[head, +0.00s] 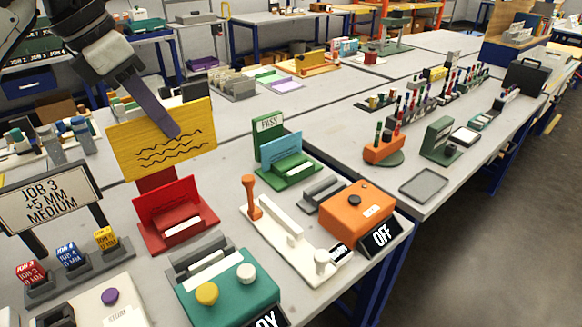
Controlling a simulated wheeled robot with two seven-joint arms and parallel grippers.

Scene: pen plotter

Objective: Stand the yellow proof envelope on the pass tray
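The yellow proof envelope (190,146), with wavy black lines, is in the air above and behind the red tray (153,239), slightly tilted. My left gripper (165,121) comes down from the top left; one purple-grey finger lies across the envelope's front, and the other is hidden behind it. It appears shut on the envelope's upper part. The green pass tray (290,179), with a PASS sign (269,123), stands to the right of the envelope, clear of it. A light blue card (282,147) stands upright on the pass tray. My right gripper is not in view.
A red upright panel (166,203) stands on the red tray. A white fixture with an orange handle (252,199) and an orange box (356,212) stand in front of the pass tray. A JOB 3 sign (47,203) stands at left. Table between the two trays is clear.

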